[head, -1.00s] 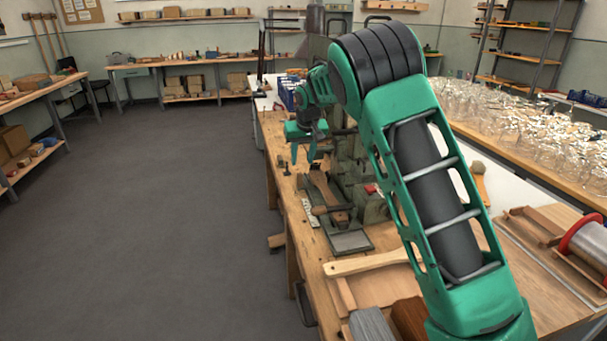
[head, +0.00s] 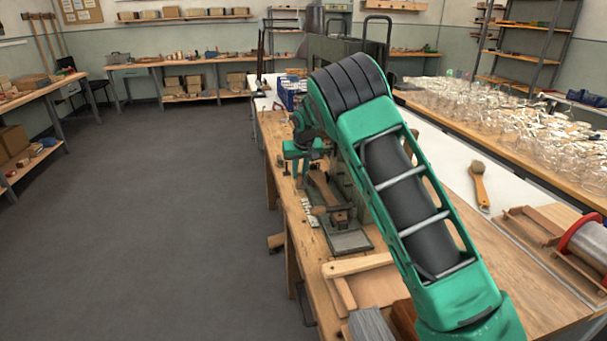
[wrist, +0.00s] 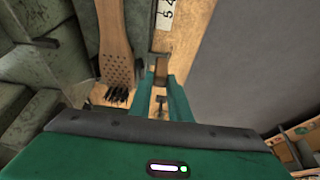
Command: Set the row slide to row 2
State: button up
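The row slide's small brown and metal piece (wrist: 160,64) shows at my fingertips in the wrist view; I cannot tell whether they touch it. My gripper (wrist: 161,80) points down over the bench with a gap between its two green fingers. A white number strip (wrist: 166,14) lies just beyond it, with 5 and 4 readable. A wooden brush blank (wrist: 114,40) with several holes and a dark bristle tuft is left of the fingers. In the head view, my gripper (head: 299,175) is at the fixture's left side, near the blank (head: 320,188). The slide's current row cannot be read.
The green-grey machine (wrist: 45,60) stands close on the left in the wrist view. The bench edge and grey floor (wrist: 260,60) are on the right. A brush with a wooden handle (head: 479,186) and a red-flanged spool (head: 590,242) lie right of my arm in the head view.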

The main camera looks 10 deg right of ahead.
grip_shut()
jog(key=shift+w, duration=0.95)
jog(key=o, duration=0.7)
grip_release()
jog(key=shift+c, duration=0.2)
jog(key=shift+s+r, duration=0.1)
jog(key=v, duration=1)
jog(key=shift+r, duration=0.2)
jog(key=shift+s, duration=0.1)
